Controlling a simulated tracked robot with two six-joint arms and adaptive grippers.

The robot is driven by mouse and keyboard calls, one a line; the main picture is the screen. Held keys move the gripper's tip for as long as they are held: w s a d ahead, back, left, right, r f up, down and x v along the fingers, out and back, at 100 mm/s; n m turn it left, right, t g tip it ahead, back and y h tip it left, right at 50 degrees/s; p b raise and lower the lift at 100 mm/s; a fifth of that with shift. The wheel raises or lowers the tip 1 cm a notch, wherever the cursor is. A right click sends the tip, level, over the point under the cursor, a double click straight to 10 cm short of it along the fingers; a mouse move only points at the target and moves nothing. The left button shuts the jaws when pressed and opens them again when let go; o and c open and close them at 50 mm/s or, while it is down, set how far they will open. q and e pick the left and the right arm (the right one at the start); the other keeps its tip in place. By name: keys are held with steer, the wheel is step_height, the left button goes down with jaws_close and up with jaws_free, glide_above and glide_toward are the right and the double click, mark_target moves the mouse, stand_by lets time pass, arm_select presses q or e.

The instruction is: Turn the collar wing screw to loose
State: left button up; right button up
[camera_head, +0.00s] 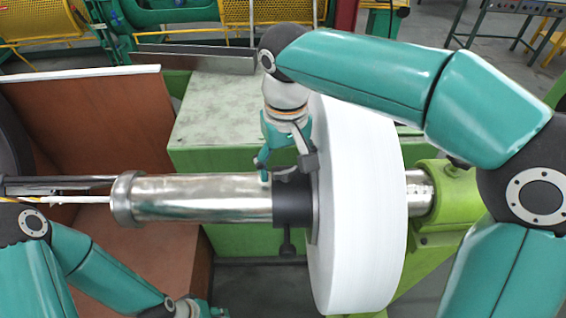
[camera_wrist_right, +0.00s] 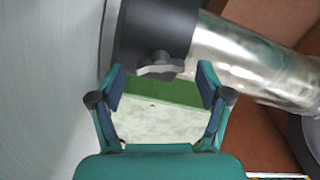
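The black collar (camera_head: 293,198) sits around the steel shaft (camera_head: 205,197), against the white reel (camera_head: 360,200). In the right wrist view, a grey wing screw (camera_wrist_right: 160,66) stands out from the black collar (camera_wrist_right: 150,28), between and just beyond my fingertips. My right gripper (camera_head: 286,166) points down over the collar from above. Its fingers (camera_wrist_right: 160,84) are spread apart with nothing held. In the head view the gripper hides the wing screw. A dark screw-like piece (camera_head: 287,243) hangs below the collar. My left gripper (camera_head: 190,308) shows only partly at the bottom edge; its fingers are not clear.
A green housing with a pale speckled top (camera_head: 215,110) stands behind the shaft. A brown panel (camera_head: 95,120) is at the left. A green bearing block (camera_head: 445,205) holds the shaft at the right. The reel stands close beside my right gripper.

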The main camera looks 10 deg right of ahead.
steer(key=shift+s, duration=0.1)
step_height(320, 180, up, 12)
stand_by(0.7)
